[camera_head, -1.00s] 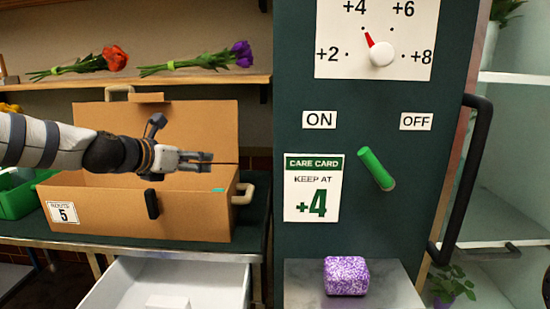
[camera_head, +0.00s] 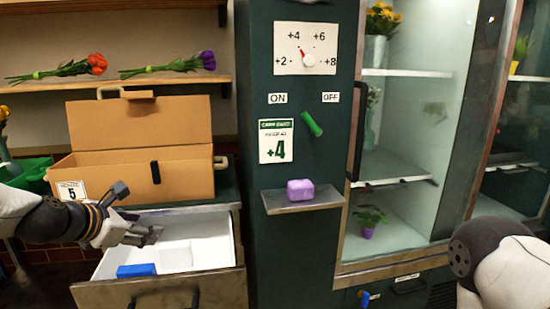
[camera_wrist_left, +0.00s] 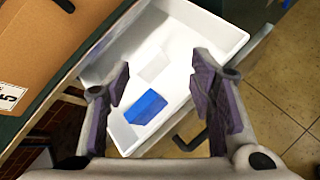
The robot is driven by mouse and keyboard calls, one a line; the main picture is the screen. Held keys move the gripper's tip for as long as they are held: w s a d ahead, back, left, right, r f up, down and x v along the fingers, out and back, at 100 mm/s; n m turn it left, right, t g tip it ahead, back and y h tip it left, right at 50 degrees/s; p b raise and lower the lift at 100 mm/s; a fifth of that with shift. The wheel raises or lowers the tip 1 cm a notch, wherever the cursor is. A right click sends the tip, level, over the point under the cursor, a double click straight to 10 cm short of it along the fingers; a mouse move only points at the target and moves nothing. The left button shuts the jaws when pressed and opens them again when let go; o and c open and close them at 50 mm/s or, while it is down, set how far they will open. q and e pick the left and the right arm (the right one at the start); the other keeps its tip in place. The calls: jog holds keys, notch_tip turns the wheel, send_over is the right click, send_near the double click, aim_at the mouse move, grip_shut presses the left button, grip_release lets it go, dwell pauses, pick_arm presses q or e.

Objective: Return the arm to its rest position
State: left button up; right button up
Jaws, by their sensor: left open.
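My left gripper (camera_head: 148,236) is in front of the cardboard box, over the open white drawer (camera_head: 212,232). Its fingers are apart with nothing between them. In the left wrist view the gripper (camera_wrist_left: 160,85) points down toward the drawer (camera_wrist_left: 212,38), where a blue block (camera_wrist_left: 146,107) and a white block (camera_wrist_left: 154,67) lie. The blue block (camera_head: 136,271) also shows in the head view, at the drawer's front left. My right arm shows only as a link at the lower right; its gripper is out of view.
The open cardboard box (camera_head: 190,182) stands behind the drawer. A purple block (camera_head: 300,190) rests on a small metal shelf (camera_head: 318,202) beside the green lever (camera_head: 312,124). A glass-fronted cabinet with a dark handle (camera_head: 357,130) is to the right. Flowers lie on the upper shelf (camera_head: 60,86).

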pick_arm(q)
jog(key=s+d+f+m+g, duration=0.2)
jog(key=s+f+m, duration=0.1)
jog(key=f, duration=0.4)
jog(key=s+d+f+m+g, duration=0.1)
jog(key=s+d+f+m, duration=0.25)
jog(key=f, duration=0.35)
jog(key=s+d+f+m+g+y, duration=0.1)
jog(key=s+f+m+g, duration=0.1)
jog(key=s+f+m, duration=0.4)
jog(key=s+d+f+m+g, duration=0.1)
jog(key=s+f+m+g, duration=0.15)
jog(key=s, duration=0.55)
jog(key=s+f+m+g, duration=0.2)
jog(key=s+m, duration=0.4)
jog(key=s, duration=0.6)
jog(key=s+f+m+g+y, duration=0.1)
jog(key=s+f+m, duration=0.3)
jog(key=s, duration=0.9)
jog(key=m+g, duration=0.1)
jog(key=m, duration=0.2)
jog(key=shift+g, duration=0.35)
pick_arm(e)
jog(key=shift+w+f, duration=0.1)
jog(key=shift+w, duration=0.35)
pick_arm(q)
jog(key=shift+a, duration=0.1)
